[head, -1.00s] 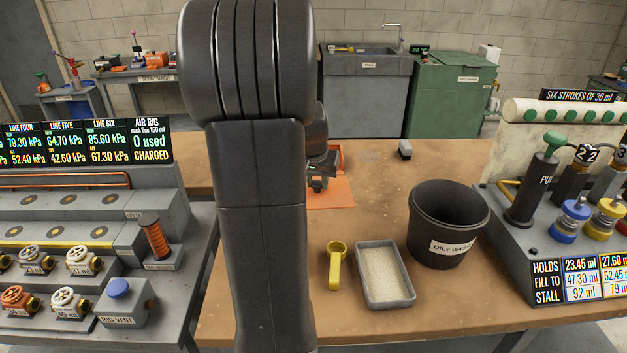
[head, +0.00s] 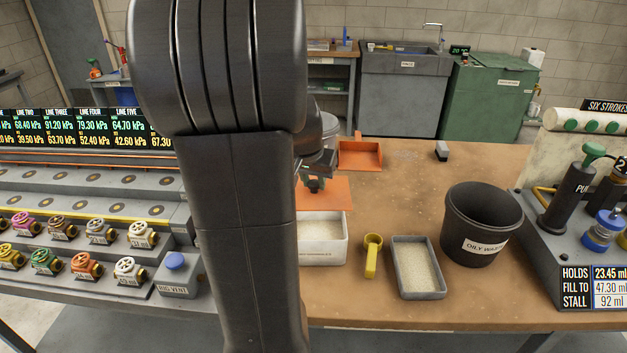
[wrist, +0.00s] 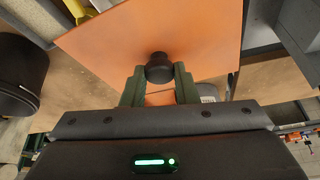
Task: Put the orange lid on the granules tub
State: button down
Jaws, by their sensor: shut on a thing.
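The orange lid (head: 332,194) is a flat square plate, and it also fills the upper middle of the wrist view (wrist: 190,40). My gripper (head: 314,184) is shut on the lid's dark round knob (wrist: 159,68), with one finger on each side. In the head view the lid appears behind and above the white granules tub (head: 322,250), which stands open with pale granules inside. My arm hides the tub's left part and the left part of the lid. I cannot tell the exact height of the lid over the table.
A yellow scoop (head: 372,256) and a grey tray of granules (head: 419,268) lie right of the tub. A black oily waste bin (head: 482,222) stands beyond them. An orange dustpan-like tray (head: 361,153) is at the back. Valve racks (head: 90,225) stand on the left.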

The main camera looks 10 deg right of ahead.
aim_at(311, 199)
jog(key=shift+f+b, duration=3.3)
jog(key=shift+f, duration=0.65)
jog(key=shift+f+b, duration=0.9)
jog(key=shift+f, duration=0.2)
jog(key=c, duration=1.5)
grip_release()
jog(key=shift+o, duration=0.2)
jog(key=o, duration=0.6)
jog(key=shift+c, duration=0.2)
jog(key=shift+r, duration=0.1)
jog(key=shift+p+v, duration=2.45)
jog(key=shift+v, duration=1.55)
